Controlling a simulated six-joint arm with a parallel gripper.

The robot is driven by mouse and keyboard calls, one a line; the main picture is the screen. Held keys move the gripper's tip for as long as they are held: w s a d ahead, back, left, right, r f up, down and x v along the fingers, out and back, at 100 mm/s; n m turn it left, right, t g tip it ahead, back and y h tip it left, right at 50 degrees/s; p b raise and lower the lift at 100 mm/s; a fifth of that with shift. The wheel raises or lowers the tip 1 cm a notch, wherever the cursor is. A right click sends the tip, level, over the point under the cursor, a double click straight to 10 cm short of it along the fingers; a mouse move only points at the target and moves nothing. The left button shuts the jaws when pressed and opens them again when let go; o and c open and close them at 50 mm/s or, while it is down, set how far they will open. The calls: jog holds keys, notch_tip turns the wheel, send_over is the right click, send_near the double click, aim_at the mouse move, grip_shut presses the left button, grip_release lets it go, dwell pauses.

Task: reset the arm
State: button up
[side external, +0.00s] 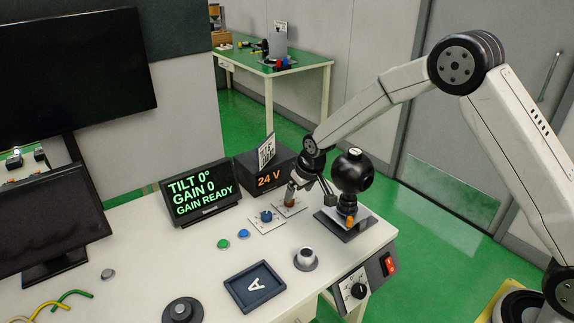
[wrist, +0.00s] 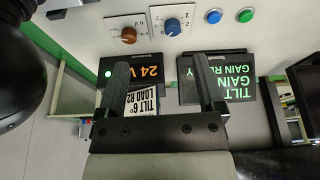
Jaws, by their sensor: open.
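My gripper (side external: 308,186) is open and empty above the back right of the white table, just left of the black ball-shaped gimbal camera (side external: 352,170). In the wrist view its two fingers (wrist: 161,62) stand apart with nothing between them. A brown knob (side external: 290,196) and a blue knob (side external: 266,216) sit on white plates close to the gripper. Both the brown knob (wrist: 128,35) and the blue knob (wrist: 173,25) show beyond the fingertips in the wrist view. Whether a finger touches the brown knob cannot be told.
A black screen (side external: 201,193) reads TILT 0°, GAIN 0, GAIN READY. A 24 V box (side external: 266,177) carries an upright card (side external: 266,151). Green (side external: 222,243) and blue (side external: 244,233) buttons, a silver knob (side external: 306,259) and a tray marked A (side external: 236,287) lie nearer the front.

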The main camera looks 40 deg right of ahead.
jog(key=s+d+r, duration=0.1)
jog(key=s+r, duration=0.2)
jog(key=s, duration=1)
jog(key=s+d+r+g, duration=0.1)
jog(key=s+d+r, duration=0.1)
jog(key=s, duration=1.1)
jog(key=shift+s+r+m, duration=0.3)
jog(key=shift+s+r, duration=0.1)
jog(key=shift+r, duration=0.15)
